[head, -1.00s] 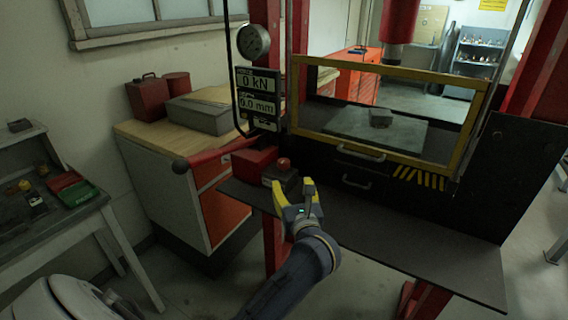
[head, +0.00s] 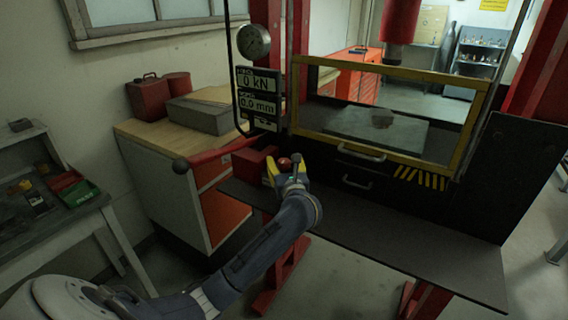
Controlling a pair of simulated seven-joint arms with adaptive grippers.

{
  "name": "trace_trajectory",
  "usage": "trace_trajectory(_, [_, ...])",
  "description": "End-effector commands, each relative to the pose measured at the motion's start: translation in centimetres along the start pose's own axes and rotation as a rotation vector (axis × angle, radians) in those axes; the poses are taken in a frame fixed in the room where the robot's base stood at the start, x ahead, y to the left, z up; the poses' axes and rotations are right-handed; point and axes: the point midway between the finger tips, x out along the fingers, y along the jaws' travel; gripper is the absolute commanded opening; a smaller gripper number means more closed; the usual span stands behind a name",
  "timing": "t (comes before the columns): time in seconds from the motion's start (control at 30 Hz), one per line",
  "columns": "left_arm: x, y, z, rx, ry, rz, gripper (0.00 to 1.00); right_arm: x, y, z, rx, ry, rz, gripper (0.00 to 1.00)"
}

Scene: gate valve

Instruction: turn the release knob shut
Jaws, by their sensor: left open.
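The red round release knob (head: 284,163) sits on the small pump unit beside a red box (head: 254,161), at the left end of the dark bench. My left gripper (head: 287,171) is at the knob, with its yellow fingers open and spread to either side of it in the picture. The fingers and wrist hide part of the knob and most of its mount. I cannot tell whether the fingers touch it. My right gripper is not in view.
A red pump lever (head: 215,157) with a dark ball end sticks out left of the pump. A gauge (head: 253,41) and display panel (head: 258,92) stand above. A yellow-framed guard (head: 469,125) is to the right. The dark bench top (head: 400,240) is clear in front.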

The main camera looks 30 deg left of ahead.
Motion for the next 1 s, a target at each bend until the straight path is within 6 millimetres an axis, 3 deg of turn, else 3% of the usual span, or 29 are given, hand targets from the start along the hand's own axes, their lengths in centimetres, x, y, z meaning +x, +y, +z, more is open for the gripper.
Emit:
trace_trajectory(0.33, [0.12,0.01,0.02,0.0,0.0,0.0,0.59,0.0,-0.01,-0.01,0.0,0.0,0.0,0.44])
trace_trajectory(0.83, [0.1,0.01,0.03,0.0,-0.001,0.0,0.01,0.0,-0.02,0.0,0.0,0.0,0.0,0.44])
trace_trajectory(1.0, [0.09,0.02,0.06,0.0,-0.001,0.0,0.0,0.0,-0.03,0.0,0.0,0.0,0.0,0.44])
